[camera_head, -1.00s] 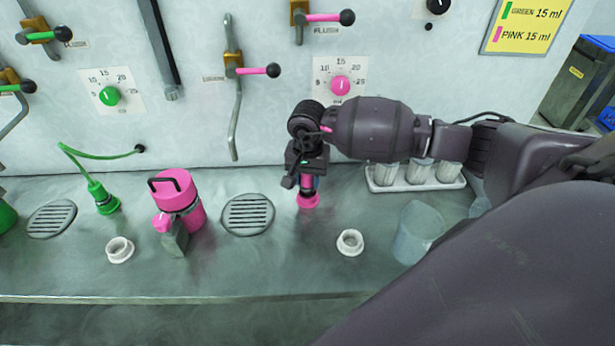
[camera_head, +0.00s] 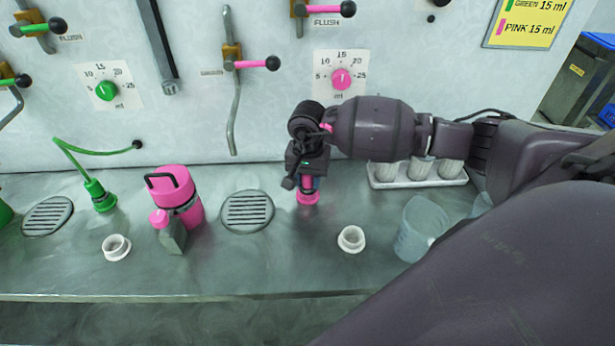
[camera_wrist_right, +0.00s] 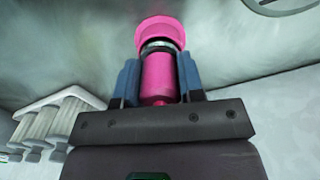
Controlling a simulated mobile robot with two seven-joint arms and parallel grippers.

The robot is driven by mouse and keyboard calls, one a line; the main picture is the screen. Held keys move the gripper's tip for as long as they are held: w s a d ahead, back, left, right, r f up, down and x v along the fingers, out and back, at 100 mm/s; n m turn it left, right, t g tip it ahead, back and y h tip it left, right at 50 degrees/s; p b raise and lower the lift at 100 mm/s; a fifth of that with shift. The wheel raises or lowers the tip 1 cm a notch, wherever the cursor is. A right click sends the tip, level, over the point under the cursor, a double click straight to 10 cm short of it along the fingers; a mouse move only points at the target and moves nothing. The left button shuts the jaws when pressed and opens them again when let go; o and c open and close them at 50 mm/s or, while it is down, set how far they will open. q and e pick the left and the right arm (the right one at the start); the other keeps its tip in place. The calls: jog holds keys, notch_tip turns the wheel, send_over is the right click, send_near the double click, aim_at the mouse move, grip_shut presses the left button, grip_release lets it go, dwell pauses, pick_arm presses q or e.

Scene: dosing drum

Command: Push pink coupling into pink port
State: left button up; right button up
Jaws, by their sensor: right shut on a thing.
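My right gripper (camera_head: 306,178) points down over the bench right of the middle drain and is shut on the pink coupling (camera_head: 306,185). In the right wrist view the coupling (camera_wrist_right: 160,75) sits between the two blue-grey fingers. A pale metallic ring shows near its far end. Just beyond that ring is a wider pink disc, which looks like the pink port (camera_wrist_right: 160,32). In the head view the port (camera_head: 307,199) is on the bench directly below the gripper. Coupling and port look in line and very close or touching; I cannot tell how deep it sits. My left gripper is out of view.
A pink canister (camera_head: 176,190) stands left of the drain grate (camera_head: 247,211). A green coupling (camera_head: 98,195) with a hose stands further left. A white ring (camera_head: 351,239), a clear beaker (camera_head: 420,228) and a white rack of cups (camera_head: 418,183) are nearby. The wall stands close behind.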

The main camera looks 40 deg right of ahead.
jog(key=o, duration=1)
jog(key=shift+o, duration=0.2)
jog(key=shift+r+p, duration=1.45)
jog(key=shift+r, duration=2.1)
